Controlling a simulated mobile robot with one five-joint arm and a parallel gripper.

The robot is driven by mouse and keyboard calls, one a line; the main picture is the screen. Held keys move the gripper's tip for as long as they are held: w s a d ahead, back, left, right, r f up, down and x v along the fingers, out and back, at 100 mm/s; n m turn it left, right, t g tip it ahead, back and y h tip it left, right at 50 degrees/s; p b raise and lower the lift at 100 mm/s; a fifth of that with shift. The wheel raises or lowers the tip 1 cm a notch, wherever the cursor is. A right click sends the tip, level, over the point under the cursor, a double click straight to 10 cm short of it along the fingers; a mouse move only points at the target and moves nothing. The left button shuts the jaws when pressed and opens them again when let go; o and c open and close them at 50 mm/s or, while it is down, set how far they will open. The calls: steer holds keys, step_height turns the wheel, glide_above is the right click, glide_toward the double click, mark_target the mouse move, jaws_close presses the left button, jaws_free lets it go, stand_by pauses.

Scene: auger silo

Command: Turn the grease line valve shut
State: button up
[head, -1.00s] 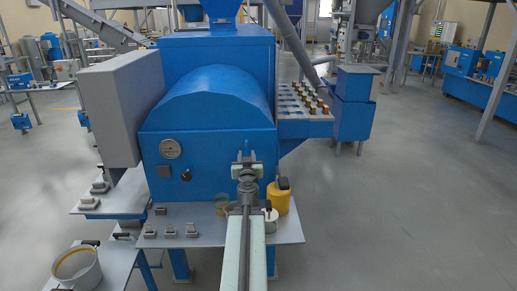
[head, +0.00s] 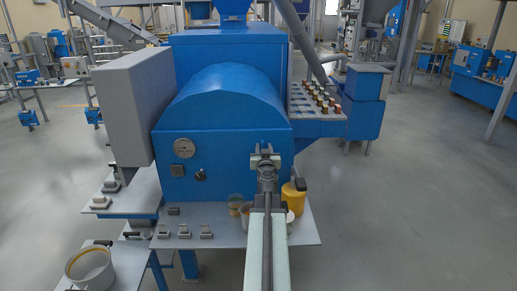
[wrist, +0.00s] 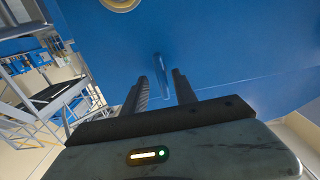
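The blue machine housing (head: 225,150) stands ahead, with a round gauge (head: 184,148) and a small dark knob (head: 200,175) on its front. My gripper (head: 265,158) is raised in front of the right part of that front, to the right of the knob. In the wrist view my gripper (wrist: 162,85) is open, its two dark fingers apart. A slim blue lever-like part (wrist: 160,68) shows between and beyond the fingertips, against the blue panel. I cannot tell whether it is the grease line valve, or whether the fingers touch it. No valve is clearly recognisable in the head view.
A grey shelf (head: 225,232) below holds small clamps, jars and a yellow container (head: 293,198), close under my arm. A grey box (head: 135,108) juts out at left. A pot (head: 90,268) stands lower left. The floor at right (head: 430,200) is clear.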

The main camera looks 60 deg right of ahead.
steer(key=shift+a, duration=0.1)
steer(key=shift+w, duration=0.2)
jaws_close()
steer(key=shift+s+f+m+b, duration=0.1)
steer(key=shift+m+b, duration=0.05)
steer(key=shift+m, duration=2.8)
steer(key=shift+s+f+m+b, duration=0.1)
steer(key=shift+f+m, duration=0.05)
steer(key=shift+m, duration=2.75)
steer(key=shift+s+f+m+b, duration=0.1)
steer(key=shift+m+b, duration=0.05)
steer(key=shift+m, duration=2.8)
